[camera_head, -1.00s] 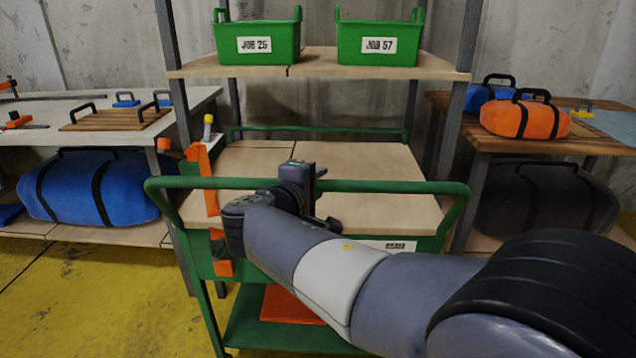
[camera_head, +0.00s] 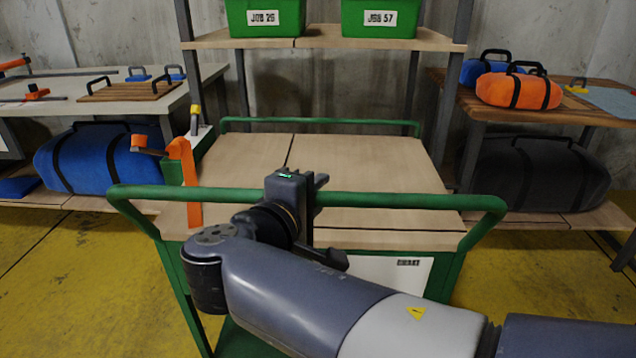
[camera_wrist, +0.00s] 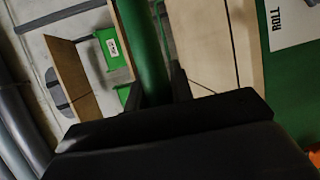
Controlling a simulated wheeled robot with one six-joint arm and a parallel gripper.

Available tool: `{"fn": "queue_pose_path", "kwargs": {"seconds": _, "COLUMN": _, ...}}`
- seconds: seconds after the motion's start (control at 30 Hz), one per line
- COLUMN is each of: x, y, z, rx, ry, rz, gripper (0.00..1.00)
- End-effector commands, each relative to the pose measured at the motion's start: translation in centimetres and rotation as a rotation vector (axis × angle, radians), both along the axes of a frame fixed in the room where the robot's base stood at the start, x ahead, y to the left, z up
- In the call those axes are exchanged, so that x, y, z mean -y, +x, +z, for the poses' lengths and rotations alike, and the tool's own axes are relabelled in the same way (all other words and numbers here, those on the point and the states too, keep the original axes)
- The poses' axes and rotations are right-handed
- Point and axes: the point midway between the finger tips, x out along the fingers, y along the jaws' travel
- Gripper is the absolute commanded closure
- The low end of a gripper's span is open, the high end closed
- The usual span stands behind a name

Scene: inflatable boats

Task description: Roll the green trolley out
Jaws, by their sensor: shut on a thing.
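The green trolley (camera_head: 462,262) stands in front of me, with a light wooden top and a green push bar along its near side. My gripper (camera_head: 296,196) is at the bar, left of its middle, and is shut on it. In the wrist view the green bar (camera_wrist: 140,45) runs down between the dark fingers (camera_wrist: 160,92). A white label is on the trolley's near panel, partly hidden by my arm. The trolley's lower deck is mostly hidden behind my arm.
A shelf rack (camera_head: 330,38) with two green bins (camera_head: 378,18) stands behind. A left bench (camera_head: 60,105) has a blue bag (camera_head: 95,165) beneath; a right bench (camera_head: 590,120) has a dark bag (camera_head: 540,172) beneath. An orange strap (camera_head: 185,185) hangs at the trolley's left. Yellow floor shows on both sides.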

Motion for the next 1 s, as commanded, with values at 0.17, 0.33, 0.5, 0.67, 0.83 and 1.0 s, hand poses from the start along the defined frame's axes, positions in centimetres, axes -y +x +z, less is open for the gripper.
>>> {"fn": "queue_pose_path", "kwargs": {"seconds": 0.17, "x": -0.02, "y": -0.61, "z": -0.19, "rx": -0.004, "ry": -0.001, "rz": 0.000, "gripper": 1.00}}
{"fn": "queue_pose_path", "kwargs": {"seconds": 0.33, "x": 0.01, "y": -0.71, "z": -0.25, "rx": -0.006, "ry": -0.001, "rz": -0.001, "gripper": 1.00}}
{"fn": "queue_pose_path", "kwargs": {"seconds": 0.5, "x": 0.01, "y": -0.74, "z": -0.30, "rx": -0.007, "ry": -0.001, "rz": -0.002, "gripper": 0.78}}
{"fn": "queue_pose_path", "kwargs": {"seconds": 0.67, "x": -0.01, "y": -0.70, "z": -0.21, "rx": -0.004, "ry": 0.000, "rz": -0.001, "gripper": 0.64}}
{"fn": "queue_pose_path", "kwargs": {"seconds": 0.83, "x": -0.01, "y": -0.64, "z": -0.12, "rx": -0.002, "ry": 0.000, "rz": 0.000, "gripper": 0.57}}
{"fn": "queue_pose_path", "kwargs": {"seconds": 1.0, "x": -0.05, "y": -0.66, "z": -0.04, "rx": -0.001, "ry": 0.000, "rz": 0.000, "gripper": 0.57}}
